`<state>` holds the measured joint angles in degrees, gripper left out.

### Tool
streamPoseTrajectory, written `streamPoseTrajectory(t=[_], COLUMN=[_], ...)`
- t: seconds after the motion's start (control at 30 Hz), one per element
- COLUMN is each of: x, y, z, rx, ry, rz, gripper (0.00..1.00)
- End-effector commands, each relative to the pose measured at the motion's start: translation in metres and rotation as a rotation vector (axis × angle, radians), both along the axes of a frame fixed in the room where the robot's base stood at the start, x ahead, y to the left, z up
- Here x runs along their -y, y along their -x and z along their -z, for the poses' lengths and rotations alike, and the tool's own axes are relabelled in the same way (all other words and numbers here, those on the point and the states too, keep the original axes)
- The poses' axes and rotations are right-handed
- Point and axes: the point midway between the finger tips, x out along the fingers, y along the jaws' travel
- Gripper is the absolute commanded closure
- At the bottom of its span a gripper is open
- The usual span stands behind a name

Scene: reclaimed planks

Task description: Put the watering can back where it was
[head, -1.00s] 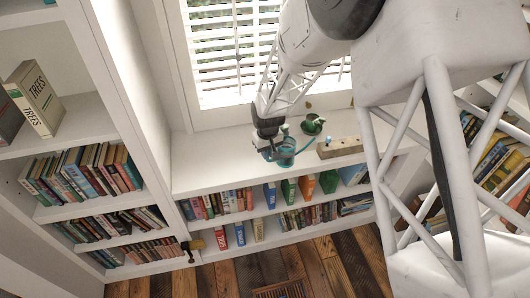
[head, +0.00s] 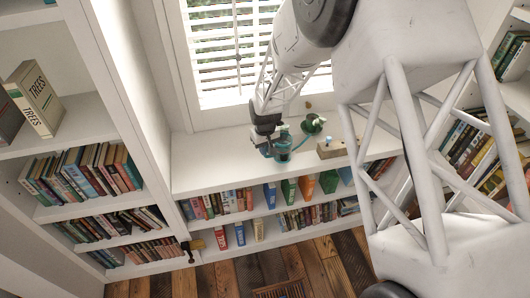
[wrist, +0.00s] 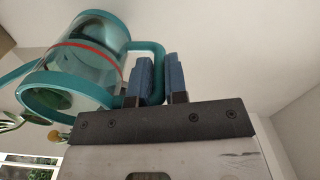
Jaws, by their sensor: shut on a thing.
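The watering can (head: 283,146) is teal with a clear body. In the head view it is at the white window-seat shelf top, below the blinds. My gripper (head: 264,146) is at its left side. In the wrist view the can (wrist: 85,62) shows a red band around its clear body. My gripper's blue fingers (wrist: 160,80) are shut on the can's teal handle (wrist: 143,48). I cannot tell whether the can's base touches the shelf top.
A green potted plant (head: 313,124) stands just right of the can. A wooden block with holes (head: 331,149) lies further right. The shelf top (head: 205,160) is clear to the left. Bookcases stand on both sides, and books fill the shelves below.

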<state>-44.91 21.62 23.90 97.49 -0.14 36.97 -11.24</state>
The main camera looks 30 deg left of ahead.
Motion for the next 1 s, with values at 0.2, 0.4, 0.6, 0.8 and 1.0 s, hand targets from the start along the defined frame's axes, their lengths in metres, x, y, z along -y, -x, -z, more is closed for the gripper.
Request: streamPoseTrajectory(t=[0.2, 0.4, 0.6, 0.8, 1.0], x=[0.000, 0.000, 0.000, 0.000, 0.000], y=[0.000, 0.000, 0.000, 0.000, 0.000], z=[0.019, 0.020, 0.021, 0.024, 0.024], rx=[0.001, 0.001, 0.001, 0.000, 0.000], ry=[-0.001, -0.001, -0.001, 0.000, 0.000], rz=[0.000, 0.000, 0.000, 0.000, 0.000], gripper=[1.00, 1.00, 1.00, 0.73, 0.61])
